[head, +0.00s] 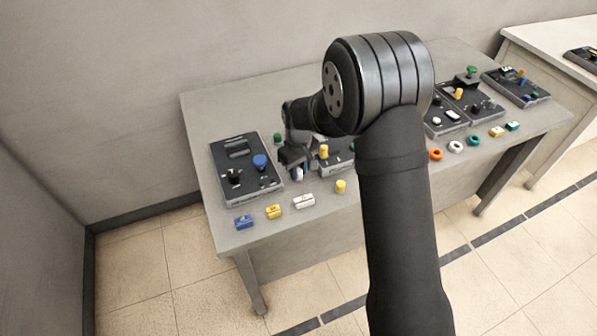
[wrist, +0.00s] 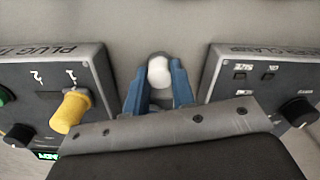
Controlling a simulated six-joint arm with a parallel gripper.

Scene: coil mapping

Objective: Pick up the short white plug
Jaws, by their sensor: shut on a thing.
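The short white plug (wrist: 159,71) shows its rounded white top in the wrist view, between the blue fingers of my gripper (wrist: 158,88). The fingers are shut on it from both sides. In the head view, my gripper (head: 297,162) points down between two dark panels near the left part of the table, and a small bit of the white plug (head: 299,175) shows below it. Its lower part is hidden, and I cannot tell whether it touches the table.
In the head view, blue (head: 244,222), yellow (head: 274,212) and white (head: 304,202) blocks and a yellow plug (head: 341,186) lie along the table's front (head: 290,231).

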